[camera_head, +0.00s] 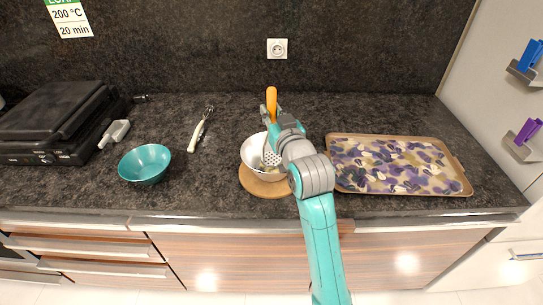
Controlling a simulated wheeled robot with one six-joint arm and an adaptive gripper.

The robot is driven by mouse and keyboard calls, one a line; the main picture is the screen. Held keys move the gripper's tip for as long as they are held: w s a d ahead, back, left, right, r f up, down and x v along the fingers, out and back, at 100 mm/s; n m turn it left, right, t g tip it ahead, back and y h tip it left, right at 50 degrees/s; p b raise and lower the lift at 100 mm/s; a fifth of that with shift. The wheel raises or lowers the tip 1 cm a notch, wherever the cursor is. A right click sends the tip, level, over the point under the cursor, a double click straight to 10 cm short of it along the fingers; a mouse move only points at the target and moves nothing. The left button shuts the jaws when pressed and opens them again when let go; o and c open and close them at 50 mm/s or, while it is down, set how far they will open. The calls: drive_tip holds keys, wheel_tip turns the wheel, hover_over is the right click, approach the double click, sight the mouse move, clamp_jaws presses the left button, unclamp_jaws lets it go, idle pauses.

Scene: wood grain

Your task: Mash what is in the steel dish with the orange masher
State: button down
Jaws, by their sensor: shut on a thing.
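The steel dish is a pale, light-grey bowl (252,148) standing on a round wooden board (254,188) at the middle of the counter. The orange masher (271,99) is held upright, its orange handle pointing up and its perforated light-coloured head (271,156) down inside the dish. My gripper (271,116) is shut on the masher just below the top of the handle, above the dish. Small bits of food show at the bottom of the dish beside the masher head. My arm hides the right side of the dish, and I cannot tell whether the head touches the food.
A teal bowl (145,164) stands to the left. A white-handled utensil (196,134) lies between it and the dish. A black grill (52,122) is at far left. A patterned tray (455,183) lies at right. Blue and purple items hang on the right wall.

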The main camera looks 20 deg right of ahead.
sight(273, 102)
drive_tip(key=shift+f, duration=0.1)
drive_tip(key=shift+f, duration=2)
drive_tip(key=shift+r, duration=1.85)
drive_tip(key=shift+r, duration=2.1)
